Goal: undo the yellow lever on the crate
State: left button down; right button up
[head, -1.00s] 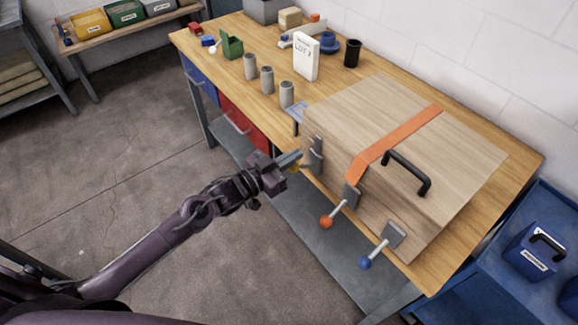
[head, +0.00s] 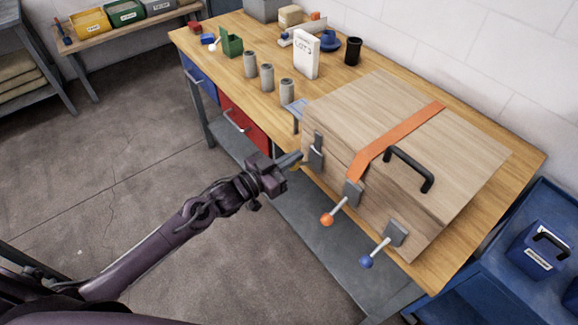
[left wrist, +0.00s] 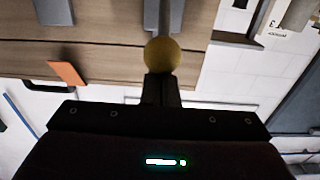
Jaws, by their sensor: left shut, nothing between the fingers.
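The wooden crate (head: 335,130) stands on the workbench with its lid down and an orange strap across it. Its yellow lever's grey bracket (head: 316,153) is at the left end of the front face. The yellow knob (left wrist: 162,55) sits right at my fingertips in the left wrist view, with its grey rod beyond it. In the head view the knob (head: 295,168) is mostly hidden by my left gripper (head: 297,157). That gripper is shut and empty, with its tips at the knob; I cannot tell whether they touch it. My right gripper is not in view.
An orange-knobbed lever (head: 327,219) and a blue-knobbed lever (head: 366,262) stick out from the crate front to the right. A black handle (head: 410,168) is on the lid. Grey cylinders (head: 267,77) stand left of the crate. The floor before the bench is open.

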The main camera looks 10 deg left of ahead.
pick_arm(q)
jog(key=shift+s+f+b, duration=0.2)
jog(key=shift+f+b, duration=0.25)
jog(key=shift+f, duration=0.5)
jog(key=shift+w+f+b, duration=0.25)
jog(key=shift+f+b, duration=0.45)
jog(key=shift+f, duration=0.3)
jog(key=shift+d+f+b, duration=0.1)
jog(key=shift+f+b, duration=0.35)
jog(key=shift+f, duration=0.1)
jog(key=shift+s+a+r+p, duration=0.4)
jog(key=shift+r+p, duration=0.15)
jog(key=shift+p, duration=0.25)
jog(key=p+v, duration=0.4)
jog(key=v, duration=0.4)
jog(key=shift+r, duration=0.25)
jog(key=shift+f, duration=0.1)
